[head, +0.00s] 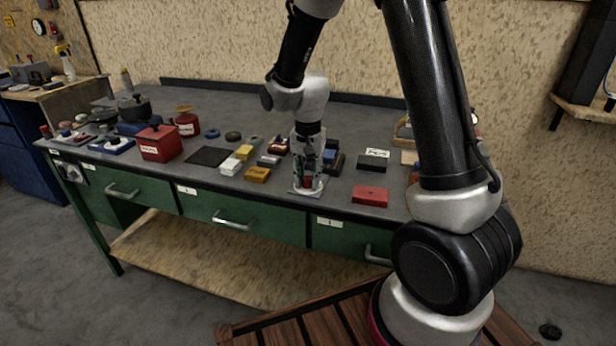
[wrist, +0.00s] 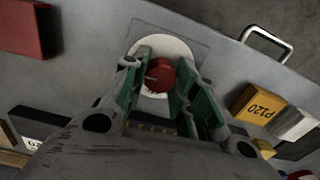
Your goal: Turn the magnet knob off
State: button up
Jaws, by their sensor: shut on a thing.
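The magnet knob, a round red knob (wrist: 159,76) with a small light pointer mark, shows in the wrist view on a white round dial (wrist: 172,46). The dial sits on a square grey plate (wrist: 204,44). My gripper (wrist: 164,70) points down with its green fingers on both sides of the knob, shut on it. In the head view my gripper (head: 308,183) stands over the plate near the front edge of the bench. The knob itself is mostly hidden there by the fingers. Part of the dial is covered by the fingers in the wrist view.
A red block (head: 370,196) lies right of my gripper on the grey bench. A yellow block (head: 257,175) marked P120 (wrist: 259,103) and several small blocks lie to the left. A red box (head: 158,144) stands farther left. Drawer handles (head: 232,221) jut out below the bench edge.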

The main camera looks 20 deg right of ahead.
jog(key=n, duration=0.4)
jog(key=shift+n, duration=0.3)
jog(key=n, duration=0.4)
jog(key=shift+n, duration=0.3)
jog(key=n, duration=0.4)
jog(key=shift+n, duration=2)
jog(key=o, duration=1.1)
jog(key=shift+c, duration=0.2)
jog(key=shift+r, duration=0.1)
